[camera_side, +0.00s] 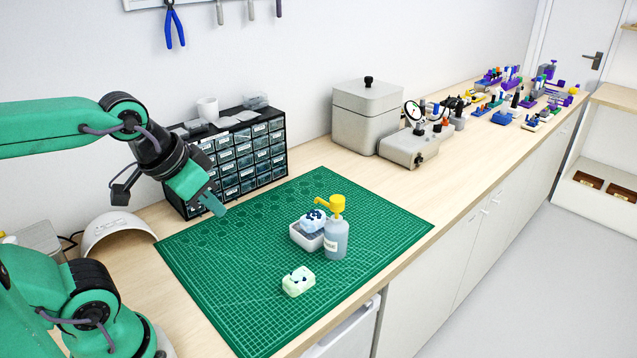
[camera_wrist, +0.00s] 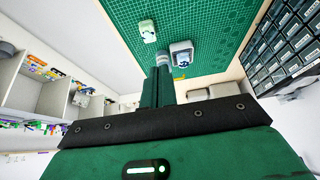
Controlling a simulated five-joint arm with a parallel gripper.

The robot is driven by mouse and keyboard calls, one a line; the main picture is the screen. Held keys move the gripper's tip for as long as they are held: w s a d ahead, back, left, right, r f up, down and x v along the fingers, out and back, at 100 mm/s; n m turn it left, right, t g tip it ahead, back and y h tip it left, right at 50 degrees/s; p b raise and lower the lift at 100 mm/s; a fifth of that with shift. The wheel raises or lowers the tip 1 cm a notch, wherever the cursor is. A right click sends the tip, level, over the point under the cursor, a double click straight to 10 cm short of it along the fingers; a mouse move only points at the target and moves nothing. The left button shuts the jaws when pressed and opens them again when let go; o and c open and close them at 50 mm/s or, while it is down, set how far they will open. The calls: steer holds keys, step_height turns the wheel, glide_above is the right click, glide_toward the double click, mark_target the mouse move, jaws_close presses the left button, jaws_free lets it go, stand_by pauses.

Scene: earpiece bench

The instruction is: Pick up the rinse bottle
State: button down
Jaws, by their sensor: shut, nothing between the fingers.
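The rinse bottle (camera_side: 335,240) stands upright on the green cutting mat (camera_side: 215,270) in the side view. It has a grey-blue body with a label and a yellow pump top whose spout points left. In the wrist view the bottle (camera_wrist: 163,58) shows just beyond the fingertips, partly hidden by them. My gripper (camera_side: 216,206) is shut and empty. It hangs in the air to the left of the bottle, in front of the drawer cabinet, well apart from the bottle. It also shows in the wrist view (camera_wrist: 160,72).
A small white tray (camera_side: 298,237) with a blue-white earpiece (camera_side: 313,222) stands against the bottle's left side. A pale green earpiece piece (camera_side: 298,281) lies nearer on the mat. A drawer cabinet (camera_side: 235,160) and a grey lidded box (camera_side: 367,112) stand behind. The mat's left part is clear.

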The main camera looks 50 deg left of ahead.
steer(key=c, duration=1)
jaws_free()
steer(key=n+g, duration=0.5)
steer(key=n, duration=0.4)
glide_above(337, 198)
steer(key=f, duration=0.4)
steer(key=shift+s+f, duration=0.35)
steer(key=shift+f, duration=0.05)
steer(key=shift+w+d+f+g, duration=0.1)
steer(key=shift+w+f+g, duration=0.2)
steer(key=shift+w+f, duration=0.15)
steer(key=shift+s+f, duration=0.1)
steer(key=shift+f, duration=3.8)
